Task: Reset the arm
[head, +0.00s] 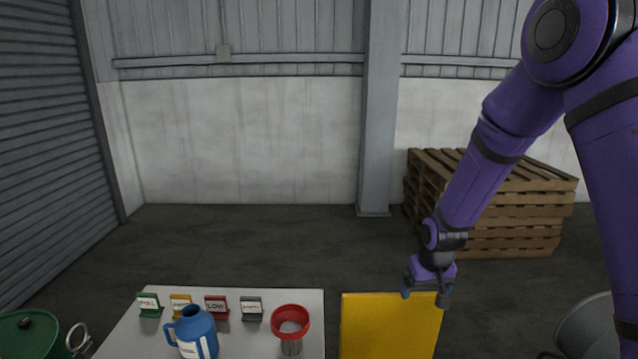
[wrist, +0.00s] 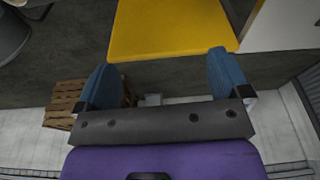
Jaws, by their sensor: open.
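My purple arm reaches down from the upper right in the head view. My gripper (head: 427,292) hangs over the right part of a yellow panel or surface (head: 385,325). The gripper is open and holds nothing. In the wrist view its two blue fingers (wrist: 165,80) are spread wide with nothing between them. The yellow surface (wrist: 170,28) shows beyond the fingertips there. I cannot tell how far the gripper is above it.
A light table (head: 255,345) at lower left carries a blue jug (head: 196,335), a red-rimmed cup (head: 290,325) and several label stands (head: 216,307). A green lidded vessel (head: 28,338) is at far left. Wooden pallets (head: 510,215) stand behind my arm. A grey drum (head: 588,328) is at right.

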